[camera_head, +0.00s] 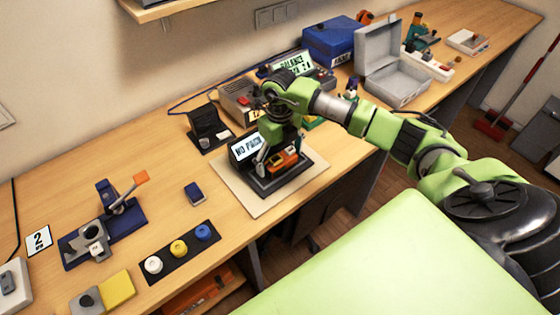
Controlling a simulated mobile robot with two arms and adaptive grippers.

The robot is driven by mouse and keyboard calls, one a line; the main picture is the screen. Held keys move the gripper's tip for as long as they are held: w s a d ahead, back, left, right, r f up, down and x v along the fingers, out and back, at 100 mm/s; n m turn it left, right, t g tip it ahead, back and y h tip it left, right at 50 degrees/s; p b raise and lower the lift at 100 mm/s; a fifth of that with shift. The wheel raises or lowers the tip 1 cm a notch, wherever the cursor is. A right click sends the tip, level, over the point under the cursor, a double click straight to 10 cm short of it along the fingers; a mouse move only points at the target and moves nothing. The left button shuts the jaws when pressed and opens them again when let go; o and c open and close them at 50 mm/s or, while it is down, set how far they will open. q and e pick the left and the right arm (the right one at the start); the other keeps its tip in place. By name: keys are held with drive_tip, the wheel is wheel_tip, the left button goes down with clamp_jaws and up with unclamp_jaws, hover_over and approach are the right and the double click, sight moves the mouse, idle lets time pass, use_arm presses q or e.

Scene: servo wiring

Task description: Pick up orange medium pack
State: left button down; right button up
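The orange pack (284,159) is on or just above a black device (262,187) on a beige mat (312,178), near the middle of the bench. The device's small screen (247,147) reads "NO PACK". My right gripper (276,155) points down at the pack, with its fingers beside it. The gripper's own body hides part of the pack, and I cannot tell whether the fingers are closed on it. My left gripper is not in view.
A black strip with white, yellow and blue knobs (178,254) and a small blue block (194,193) lie left of the mat. A blue stand with an orange-tipped lever (120,205) is further left. An open grey case (397,85) and a blue box (334,43) stand at the back right.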

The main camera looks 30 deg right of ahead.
drive_tip(key=c, duration=1.1)
drive_tip(key=shift+w+r, duration=0.1)
drive_tip(key=shift+r, duration=0.1)
